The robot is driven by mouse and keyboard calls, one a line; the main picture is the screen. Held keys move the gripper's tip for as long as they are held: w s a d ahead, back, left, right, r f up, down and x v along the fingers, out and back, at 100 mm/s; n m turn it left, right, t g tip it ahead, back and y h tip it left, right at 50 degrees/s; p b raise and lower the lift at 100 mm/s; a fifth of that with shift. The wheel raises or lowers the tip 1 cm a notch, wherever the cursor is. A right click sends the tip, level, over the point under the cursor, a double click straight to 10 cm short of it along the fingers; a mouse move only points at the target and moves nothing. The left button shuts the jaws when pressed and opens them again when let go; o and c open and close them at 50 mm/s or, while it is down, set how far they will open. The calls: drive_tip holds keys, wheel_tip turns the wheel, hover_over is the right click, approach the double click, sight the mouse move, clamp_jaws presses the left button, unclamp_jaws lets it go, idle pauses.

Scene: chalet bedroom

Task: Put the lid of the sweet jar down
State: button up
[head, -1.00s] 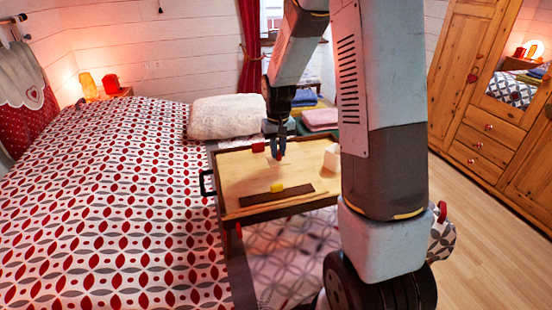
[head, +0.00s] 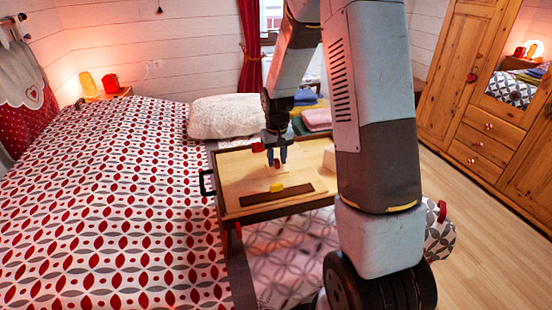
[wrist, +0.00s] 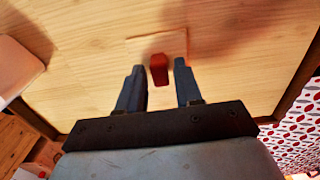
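A small red block-like piece (wrist: 159,69) stands on a pale square plate (wrist: 143,46) in the wrist view; together they look like a lid with its knob. The plate appears to lie on the wooden tray table (head: 235,178), but any small gap under it cannot be told. My gripper (head: 277,160) is above the tray table. Its fingers (wrist: 160,84) are spread on either side of the red piece, with a visible gap at each side. I cannot clearly identify the sweet jar.
A yellow block (head: 277,188) and a dark strip (head: 262,199) lie towards the tray's front. A white object (head: 329,158) stands at its right, and a red item (head: 257,147) at its back left. The bed (head: 110,200) is at the left; folded towels (head: 316,118) are behind.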

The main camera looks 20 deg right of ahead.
sight(277, 160)
drive_tip(key=shift+o, duration=0.6)
wheel_tip(277, 160, up, 12)
drive_tip(key=s+r+t, duration=0.3)
drive_tip(key=s+r, duration=1)
drive_tip(key=s, duration=0.1)
drive_tip(key=s+r+t, duration=0.2)
drive_tip(key=s+r, duration=0.1)
drive_tip(key=s, duration=1.1)
drive_tip(key=shift+a+t, duration=0.15)
drive_tip(key=shift+t, duration=0.15)
